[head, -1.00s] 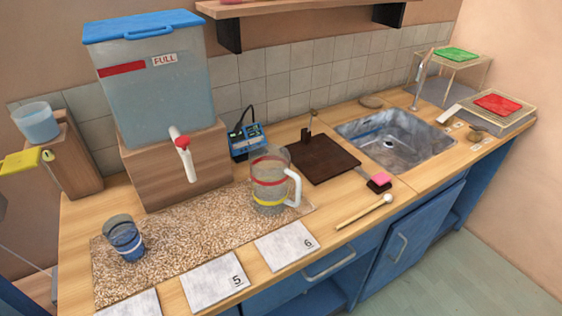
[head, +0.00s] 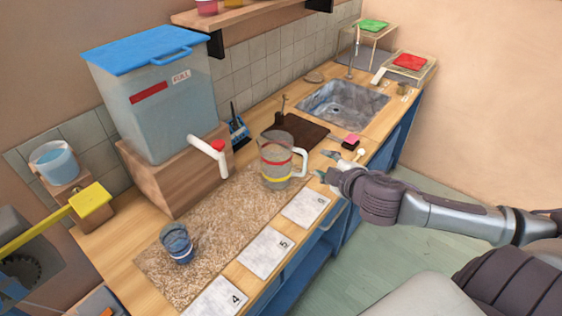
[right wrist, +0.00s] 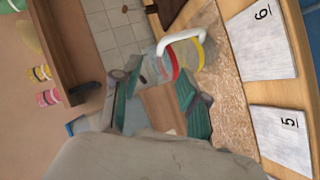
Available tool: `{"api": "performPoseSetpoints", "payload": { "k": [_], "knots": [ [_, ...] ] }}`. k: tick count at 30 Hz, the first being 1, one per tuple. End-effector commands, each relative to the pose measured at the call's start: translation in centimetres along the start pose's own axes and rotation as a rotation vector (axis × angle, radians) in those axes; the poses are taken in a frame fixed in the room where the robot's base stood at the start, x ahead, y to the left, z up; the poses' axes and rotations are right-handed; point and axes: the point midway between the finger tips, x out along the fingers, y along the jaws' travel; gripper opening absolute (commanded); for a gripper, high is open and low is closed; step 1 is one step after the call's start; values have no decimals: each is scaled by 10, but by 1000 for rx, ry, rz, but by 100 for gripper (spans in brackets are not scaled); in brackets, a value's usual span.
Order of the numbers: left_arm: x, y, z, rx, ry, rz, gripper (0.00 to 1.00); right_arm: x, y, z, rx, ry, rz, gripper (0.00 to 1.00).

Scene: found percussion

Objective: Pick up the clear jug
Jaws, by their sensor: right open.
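The clear jug (head: 273,166) stands upright on the speckled mat (head: 215,208), with red and yellow bands and a white handle (head: 303,162) on its right side. My right gripper (head: 326,164) is open and empty, to the right of the handle and apart from it in the head view. In the right wrist view the jug (right wrist: 190,62) lies beyond the open fingers (right wrist: 162,108), with its white handle toward the picture's top. My left gripper is not in view.
A large blue-lidded tank (head: 158,105) with a white spout (head: 210,153) stands left of the jug. A blue cup (head: 177,244) is on the mat. Numbered cards (head: 265,252) line the front edge. A dark board (head: 297,131) and a sink (head: 342,106) lie behind.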

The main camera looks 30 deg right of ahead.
Motion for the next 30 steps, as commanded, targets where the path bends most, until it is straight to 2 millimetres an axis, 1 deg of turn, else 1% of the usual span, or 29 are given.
{"api": "performPoseSetpoints", "payload": {
  "k": [2, 5, 12, 15, 20, 26, 30],
  "knots": [
    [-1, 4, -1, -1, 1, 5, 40, 11, 2, 0, 5, 0, 4, 43],
    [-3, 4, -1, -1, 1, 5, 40, 26, 2, -1, 5, 1, 3, 43],
    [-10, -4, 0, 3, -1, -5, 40, 65, 1, -1, 6, 0, 2, 43],
    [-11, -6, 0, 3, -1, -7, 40, 74, 0, -1, 4, 1, 0, 43],
    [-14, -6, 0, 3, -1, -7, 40, 82, 0, -2, 4, 2, 0, 43],
    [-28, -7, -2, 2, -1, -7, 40, 108, -2, -5, 4, 0, -1, 43],
    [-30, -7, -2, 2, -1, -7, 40, 125, -3, -3, 4, 0, -1, 43]
  ]
}}
